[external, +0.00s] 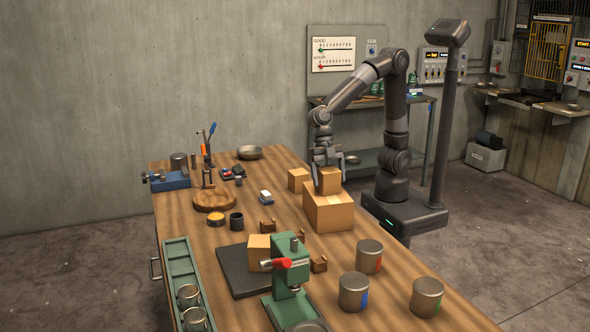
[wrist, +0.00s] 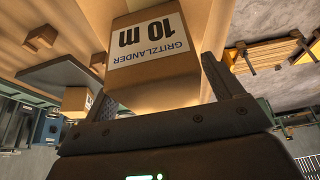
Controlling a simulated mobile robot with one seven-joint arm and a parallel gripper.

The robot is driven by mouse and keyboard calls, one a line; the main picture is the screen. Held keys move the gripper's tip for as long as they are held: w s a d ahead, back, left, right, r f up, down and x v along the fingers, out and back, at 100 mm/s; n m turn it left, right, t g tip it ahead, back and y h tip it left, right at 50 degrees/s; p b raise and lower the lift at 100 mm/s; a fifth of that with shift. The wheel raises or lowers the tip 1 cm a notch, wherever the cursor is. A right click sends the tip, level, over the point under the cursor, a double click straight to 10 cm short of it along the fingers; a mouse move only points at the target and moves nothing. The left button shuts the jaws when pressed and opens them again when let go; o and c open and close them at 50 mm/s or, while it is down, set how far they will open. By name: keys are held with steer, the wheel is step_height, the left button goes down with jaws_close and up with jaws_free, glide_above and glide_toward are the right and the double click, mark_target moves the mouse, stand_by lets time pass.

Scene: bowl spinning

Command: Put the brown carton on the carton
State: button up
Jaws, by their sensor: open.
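A small brown carton (external: 328,182) sits on top of a larger brown carton (external: 328,212) near the right edge of the table. My gripper (external: 327,164) is just above and around the small carton, with its jaws open. In the wrist view a carton face with a white "GRITZLANDER 10 m" label (wrist: 148,45) stands between my two spread fingers. Whether either finger touches it I cannot tell. Another small carton (external: 299,180) stands on the table behind and to the left of the large one. A further carton (external: 259,251) rests on a dark mat.
A green press (external: 290,285) with a red handle stands in front. Several metal cans (external: 369,256) stand at the front right. Small brown wooden blocks (external: 267,226) lie left of the large carton. A round wooden board (external: 214,200) and a metal bowl (external: 250,152) are farther back.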

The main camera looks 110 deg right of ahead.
steer(key=v, duration=1.2)
steer(key=s+d+f+m+t+h, duration=0.2)
steer(key=s+d+m, duration=0.4)
steer(key=s+m, duration=0.2)
steer(key=s+d+f+m+t+h, duration=0.2)
steer(key=s+d+m+t, duration=0.1)
steer(key=s+d+m, duration=0.3)
steer(key=s+m, duration=0.2)
steer(key=m, duration=0.2)
steer(key=shift+s+f+t, duration=0.15)
steer(key=shift+s+t, duration=0.1)
steer(key=shift+t, duration=0.05)
steer(key=shift+o, duration=0.5)
steer(key=shift+d, duration=0.1)
